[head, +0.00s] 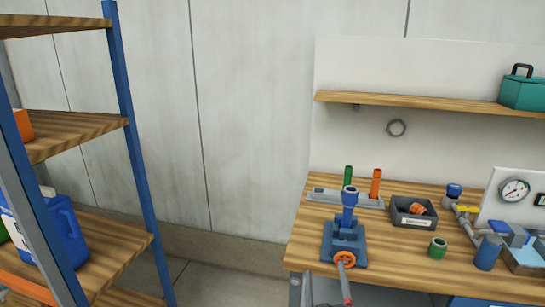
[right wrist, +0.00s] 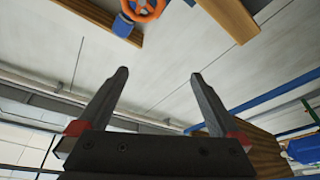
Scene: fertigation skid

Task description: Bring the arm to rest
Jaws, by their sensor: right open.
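My right gripper (head: 324,270) is at the bottom of the head view, in front of the bench's front edge. Its two dark fingers with red at their bases point up and away. In the right wrist view the gripper (right wrist: 160,75) is open, with nothing between the fingers. An orange handwheel (head: 346,258) on a blue fitting (head: 345,235) stands at the bench's near left corner, close beyond the fingertips in the picture. The wheel also shows at the top of the right wrist view (right wrist: 146,6), apart from the fingers. My left gripper is out of view.
The wooden bench (head: 395,255) also carries a dark bin (head: 414,219), a green ring (head: 438,247), a blue cylinder (head: 487,253) and a gauge panel (head: 507,181). A shelf rack (head: 130,130) with a blue jug (head: 62,232) stands left. Floor between rack and bench is clear.

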